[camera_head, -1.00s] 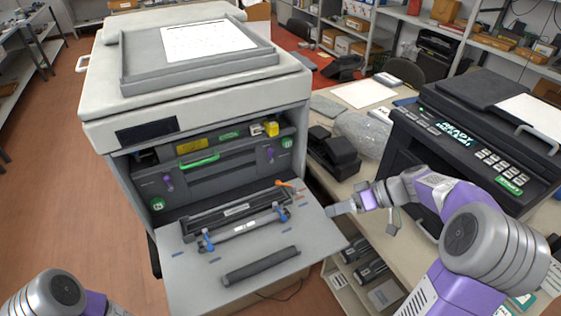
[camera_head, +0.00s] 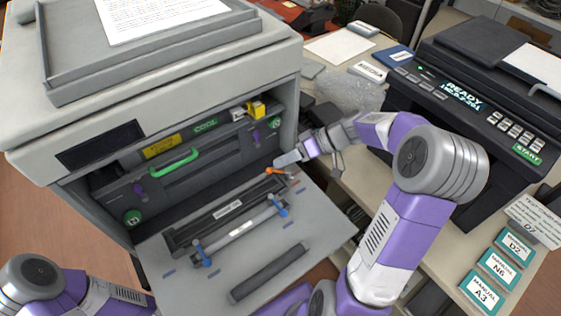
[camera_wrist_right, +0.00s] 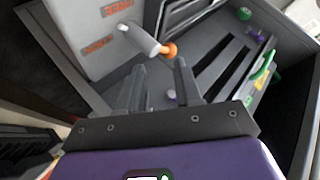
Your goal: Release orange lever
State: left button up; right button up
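The orange lever (camera_head: 275,170) sits at the far right of the printer's lowered front panel (camera_head: 185,285). In the right wrist view it shows as an orange knob (camera_wrist_right: 169,49) with a pale grey handle beside orange labels. My right gripper (camera_head: 308,165) is just right of the lever in the head view. Its fingers are apart and nothing is between them. In the wrist view the open fingertips (camera_wrist_right: 160,68) point at the lever, with the knob just beyond the gap; contact cannot be told. My left arm shows at the lower left; its gripper is out of view.
Two blue levers (camera_head: 202,255) stand at the ends of a grey bar on the panel, near a dark roller (camera_head: 268,273). A green handle (camera_head: 175,162) is inside the printer. A black machine (camera_head: 470,110) stands on the table at right.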

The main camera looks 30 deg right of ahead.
jog(key=shift+x, duration=0.85)
